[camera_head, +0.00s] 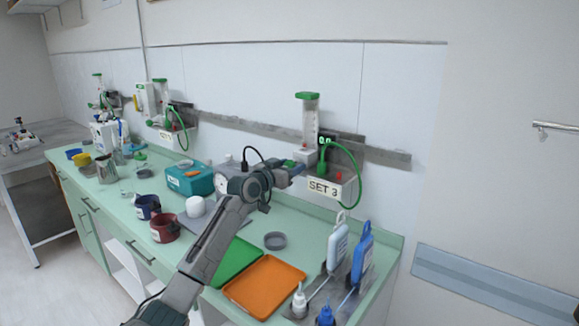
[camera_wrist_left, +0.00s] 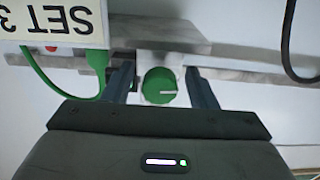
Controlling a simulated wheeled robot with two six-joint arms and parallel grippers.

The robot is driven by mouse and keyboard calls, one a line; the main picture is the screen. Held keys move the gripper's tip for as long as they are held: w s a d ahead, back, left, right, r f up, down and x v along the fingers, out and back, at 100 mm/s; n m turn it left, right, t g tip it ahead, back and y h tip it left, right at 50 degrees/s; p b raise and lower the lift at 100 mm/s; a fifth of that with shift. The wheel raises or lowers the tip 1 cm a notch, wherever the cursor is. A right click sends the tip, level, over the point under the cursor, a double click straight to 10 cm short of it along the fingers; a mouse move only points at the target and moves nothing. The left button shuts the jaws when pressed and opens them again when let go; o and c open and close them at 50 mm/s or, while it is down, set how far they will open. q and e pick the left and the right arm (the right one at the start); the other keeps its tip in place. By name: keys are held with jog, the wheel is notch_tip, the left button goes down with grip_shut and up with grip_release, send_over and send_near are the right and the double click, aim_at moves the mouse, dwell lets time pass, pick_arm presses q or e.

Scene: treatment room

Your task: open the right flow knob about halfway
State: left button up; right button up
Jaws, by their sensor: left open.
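The green round flow knob (camera_wrist_left: 157,88) sits on a white block in the left wrist view, with a white mark pointing to the picture's right. My left gripper (camera_wrist_left: 161,92) is open, with one finger on each side of the knob and a small gap to each. In the head view my left gripper (camera_head: 295,169) is at the SET 3 unit on the wall, just left of its label (camera_head: 323,188). The knob is largely hidden there by the gripper. A clear flow tube with a green cap (camera_head: 308,97) stands above. My right gripper is not in view.
A green hose (camera_head: 357,178) loops at the right of the unit, and a metal rail (camera_head: 385,155) runs along the wall.

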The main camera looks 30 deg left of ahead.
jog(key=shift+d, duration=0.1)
pick_arm(q)
jog(key=c, duration=1)
jog(key=shift+o, duration=0.2)
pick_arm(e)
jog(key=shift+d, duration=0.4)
pick_arm(q)
jog(key=shift+n, duration=0.3)
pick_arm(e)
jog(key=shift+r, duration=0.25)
pick_arm(q)
jog(key=shift+r+n+p, duration=0.1)
jog(key=shift+n+p, duration=0.65)
jog(key=shift+n, duration=0.05)
jog(key=n+p, duration=0.1)
jog(key=n, duration=0.1)
jog(key=shift+n, duration=0.3)
jog(key=shift+n+p, duration=0.45)
jog(key=shift+n, duration=0.05)
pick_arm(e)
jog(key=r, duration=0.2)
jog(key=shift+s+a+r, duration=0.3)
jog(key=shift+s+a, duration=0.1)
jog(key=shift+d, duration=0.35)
